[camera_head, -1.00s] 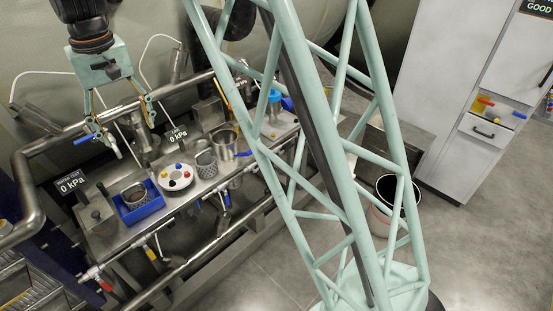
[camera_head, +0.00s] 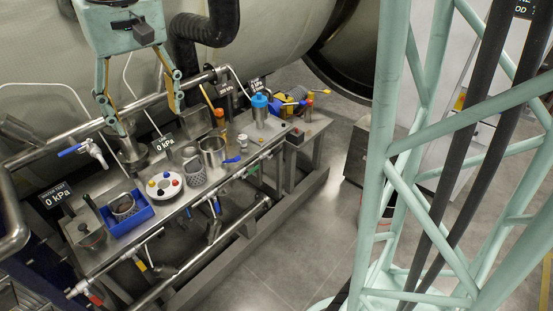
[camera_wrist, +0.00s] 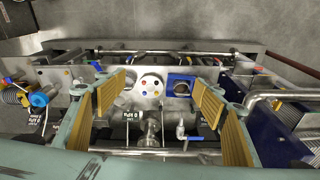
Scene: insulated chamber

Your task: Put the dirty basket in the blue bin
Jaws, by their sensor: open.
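The blue bin (camera_head: 137,223) is a shallow open tray on the left part of the metal bench. A grey perforated basket (camera_head: 122,204) with a dark brownish inside sits in it. A second grey mesh basket (camera_head: 194,172) stands on the bench to the right, beyond the white disc. I cannot tell for sure which basket is dirty. My gripper (camera_head: 150,122) is open and empty, up above the rear of the bench, apart from both baskets. In the wrist view the blue bin (camera_wrist: 171,80) shows between my open fingers (camera_wrist: 160,98), towards the right finger.
A white disc with coloured knobs (camera_head: 164,187) lies between the bin and the second basket. A steel pot (camera_head: 214,152) stands behind that basket. A blue-handled valve (camera_head: 82,149), pipes and pressure displays line the bench's rear. A blue-capped bottle (camera_head: 260,110) stands farther right.

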